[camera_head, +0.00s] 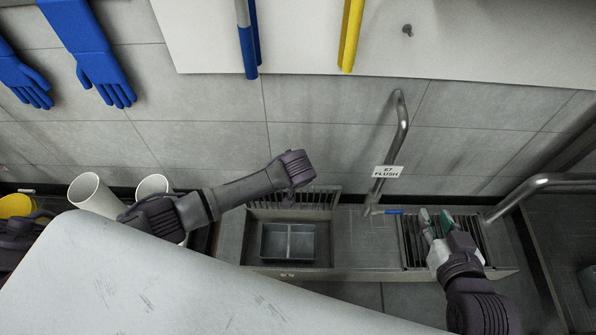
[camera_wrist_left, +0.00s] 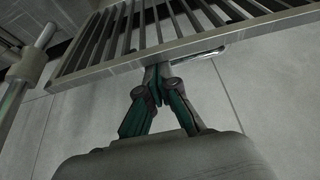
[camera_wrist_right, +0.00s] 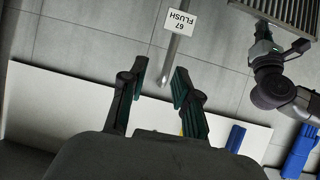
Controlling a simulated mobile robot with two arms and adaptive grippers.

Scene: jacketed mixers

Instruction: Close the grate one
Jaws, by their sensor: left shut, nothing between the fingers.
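One metal grate (camera_head: 318,197) stands raised at the back of an open sump, with a grey divided basket (camera_head: 288,241) in it. The same grate's bars and frame fill the top of the left wrist view (camera_wrist_left: 150,48). My left gripper (camera_wrist_left: 158,72) is shut and empty, its fingertips close to the grate's frame edge; contact is unclear. In the head view my left wrist hides its fingers. A second grate (camera_head: 415,252) lies flat at the right. My right gripper (camera_head: 434,216) is open and empty above it; its parted fingers show in the right wrist view (camera_wrist_right: 160,72).
A bent metal pipe (camera_head: 402,125) with a flush label (camera_head: 387,172) rises between the two grates. A thick pipe (camera_head: 540,182) is at the right. White cylinders (camera_head: 93,193) stand at the left. A large pale surface (camera_head: 180,285) covers the lower left.

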